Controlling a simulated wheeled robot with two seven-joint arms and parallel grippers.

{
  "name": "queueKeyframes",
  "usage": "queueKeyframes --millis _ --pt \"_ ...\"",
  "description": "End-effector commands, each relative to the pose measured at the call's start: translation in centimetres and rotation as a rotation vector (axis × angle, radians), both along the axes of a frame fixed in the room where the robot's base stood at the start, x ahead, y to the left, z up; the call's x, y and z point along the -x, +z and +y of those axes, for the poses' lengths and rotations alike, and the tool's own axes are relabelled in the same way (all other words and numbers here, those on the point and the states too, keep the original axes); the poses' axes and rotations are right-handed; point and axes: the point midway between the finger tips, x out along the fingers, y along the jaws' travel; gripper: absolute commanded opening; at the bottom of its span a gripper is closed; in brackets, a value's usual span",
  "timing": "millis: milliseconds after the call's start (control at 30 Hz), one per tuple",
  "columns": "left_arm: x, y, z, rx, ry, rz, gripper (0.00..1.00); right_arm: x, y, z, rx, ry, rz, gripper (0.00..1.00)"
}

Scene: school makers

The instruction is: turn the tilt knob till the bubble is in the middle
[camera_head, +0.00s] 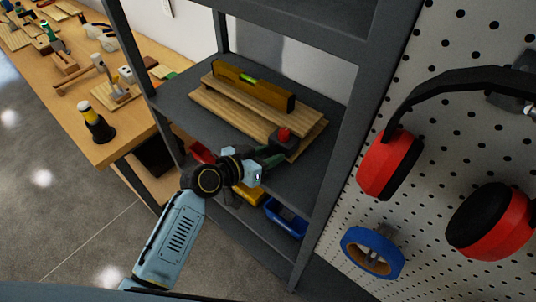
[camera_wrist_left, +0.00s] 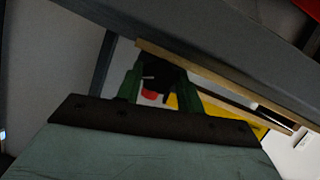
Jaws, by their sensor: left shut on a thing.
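A yellow spirit level (camera_head: 252,88) with a green vial (camera_head: 249,79) lies along the back of a wooden board on the grey shelf. The bubble is too small to make out. The tilt knob (camera_head: 284,134), red on top above a dark part, is at the board's front right corner. My left gripper (camera_head: 274,155) reaches in from the front and is shut on the knob. In the left wrist view its green fingers (camera_wrist_left: 160,90) stand either side of the dark and red knob (camera_wrist_left: 150,94). My right gripper is not in view.
Shelf posts (camera_head: 335,165) stand close on the right of my left arm. A pegboard (camera_head: 440,195) holds red ear defenders (camera_head: 388,165) and a blue tape roll (camera_head: 371,252). Blue (camera_head: 285,217) and yellow bins sit on the lower shelf. A workbench (camera_head: 125,145) with tools is at left.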

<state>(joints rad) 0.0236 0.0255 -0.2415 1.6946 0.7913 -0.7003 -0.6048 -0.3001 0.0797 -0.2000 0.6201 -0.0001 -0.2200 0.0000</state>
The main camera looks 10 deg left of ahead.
Motion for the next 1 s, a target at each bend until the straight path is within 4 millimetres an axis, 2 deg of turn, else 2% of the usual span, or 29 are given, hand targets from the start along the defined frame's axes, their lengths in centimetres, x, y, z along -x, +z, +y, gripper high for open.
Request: queueKeyframes --millis 400,1000 --pt "-0.1 -0.2 0.1 0.208 0.0 0.138 0.14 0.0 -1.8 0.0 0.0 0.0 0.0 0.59" --pt "-0.1 -0.1 0.1 0.261 0.001 0.173 0.14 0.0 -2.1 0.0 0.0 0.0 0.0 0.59"
